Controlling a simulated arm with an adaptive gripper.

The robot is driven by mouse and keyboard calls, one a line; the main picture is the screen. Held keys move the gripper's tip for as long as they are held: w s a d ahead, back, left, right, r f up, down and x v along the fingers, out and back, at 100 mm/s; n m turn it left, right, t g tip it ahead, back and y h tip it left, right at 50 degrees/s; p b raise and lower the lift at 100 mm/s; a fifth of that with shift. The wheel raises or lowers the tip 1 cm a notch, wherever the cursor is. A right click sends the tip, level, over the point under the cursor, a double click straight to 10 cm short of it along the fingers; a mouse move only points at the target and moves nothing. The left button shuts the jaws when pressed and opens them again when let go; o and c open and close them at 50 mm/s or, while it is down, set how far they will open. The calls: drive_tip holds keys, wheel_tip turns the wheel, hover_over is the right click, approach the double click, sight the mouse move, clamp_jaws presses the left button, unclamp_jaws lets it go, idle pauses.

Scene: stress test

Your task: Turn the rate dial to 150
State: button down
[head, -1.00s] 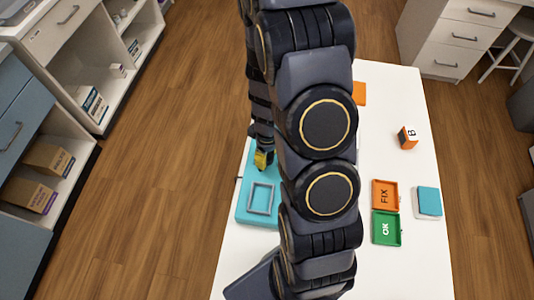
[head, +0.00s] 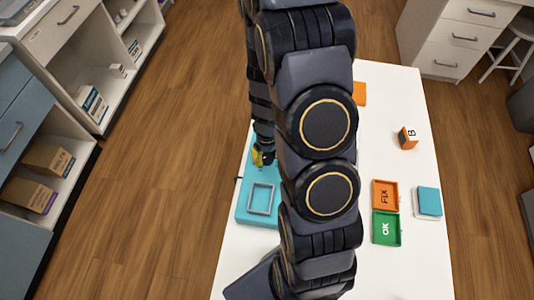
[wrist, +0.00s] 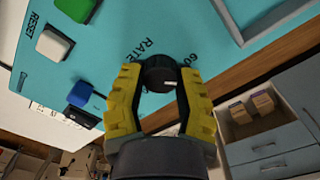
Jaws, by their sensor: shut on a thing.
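A black round rate dial (wrist: 157,74) with a small white mark on its face sits on a teal panel (wrist: 100,60). The printed words RATE and 60 show beside it in the wrist view; the other scale numbers are not readable. My gripper (wrist: 160,66) has its yellow fingers on either side of the dial, shut on it. In the head view my gripper (head: 262,158) is at the far end of the teal panel (head: 244,214), and the dial is hidden there. Which number the mark points to cannot be told.
The panel also carries a white RESET button (wrist: 54,43), a blue button (wrist: 76,8), a green button (wrist: 79,93) and a grey raised frame (head: 262,198). Orange FIX (head: 385,195) and green OK (head: 386,228) trays lie to the right on the white table (head: 425,260).

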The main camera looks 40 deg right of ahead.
drive_tip(key=m, duration=0.5)
drive_tip(key=shift+m, duration=0.3)
drive_tip(key=m, duration=1)
drive_tip(key=shift+m, duration=0.4)
drive_tip(key=m, duration=0.4)
drive_tip(key=shift+m, duration=0.7)
drive_tip(key=c, duration=0.7)
unclamp_jaws()
drive_tip(key=shift+o, duration=0.2)
